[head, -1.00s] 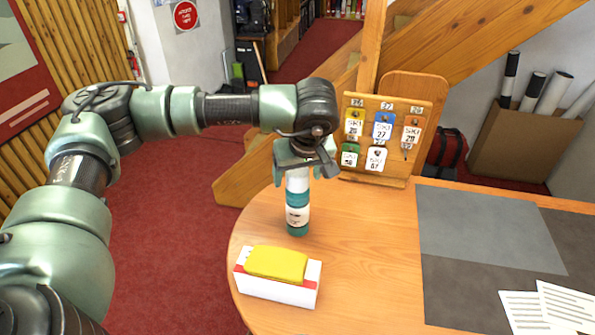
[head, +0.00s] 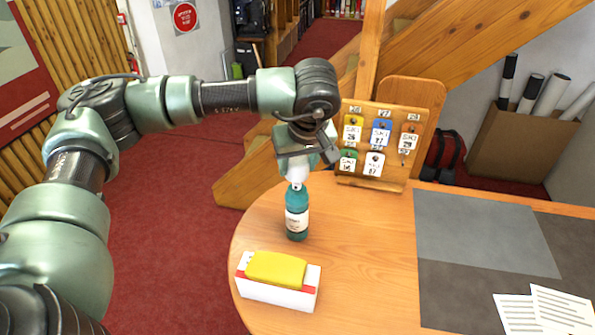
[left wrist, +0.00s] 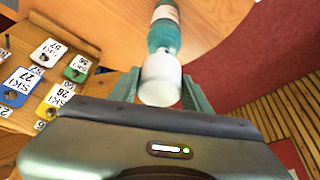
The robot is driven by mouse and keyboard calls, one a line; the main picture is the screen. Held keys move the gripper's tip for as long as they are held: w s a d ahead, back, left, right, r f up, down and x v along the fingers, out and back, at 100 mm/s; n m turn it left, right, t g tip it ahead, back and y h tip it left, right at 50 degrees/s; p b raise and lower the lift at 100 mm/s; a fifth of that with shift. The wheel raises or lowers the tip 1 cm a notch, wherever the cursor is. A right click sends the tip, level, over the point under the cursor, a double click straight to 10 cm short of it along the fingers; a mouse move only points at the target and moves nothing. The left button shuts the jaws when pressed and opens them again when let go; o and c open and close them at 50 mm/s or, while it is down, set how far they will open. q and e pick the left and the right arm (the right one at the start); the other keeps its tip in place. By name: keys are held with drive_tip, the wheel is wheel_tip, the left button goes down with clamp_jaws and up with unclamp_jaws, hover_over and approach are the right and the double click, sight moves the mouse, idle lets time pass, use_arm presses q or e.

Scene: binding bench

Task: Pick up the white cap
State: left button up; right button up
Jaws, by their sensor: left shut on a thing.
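The white cap (head: 298,173) is held between the fingers of my left gripper (head: 298,167), just above a teal bottle (head: 297,222) with a pale label. The bottle stands upright on the round end of the wooden table, and its narrow neck shows below the cap. In the left wrist view the cap (left wrist: 160,82) sits between the two green fingers of my left gripper (left wrist: 160,90), with the bottle (left wrist: 164,32) beyond it. My right gripper is not in view.
A white box with a yellow sponge-like block (head: 276,268) lies in front of the bottle. A wooden tag board (head: 392,116) with several numbered tags stands behind to the right. A grey mat (head: 480,228) and papers (head: 560,310) cover the table's right side.

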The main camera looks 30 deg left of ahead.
sight(298, 160)
use_arm(q)
wheel_tip(298, 160, up, 11)
drive_tip(key=p, duration=0.4)
drive_tip(key=shift+f, duration=0.15)
drive_tip(key=shift+r+p, duration=0.35)
drive_tip(key=shift+r, duration=2)
drive_tip(key=shift+r, duration=0.75)
drive_tip(key=shift+f, duration=0.1)
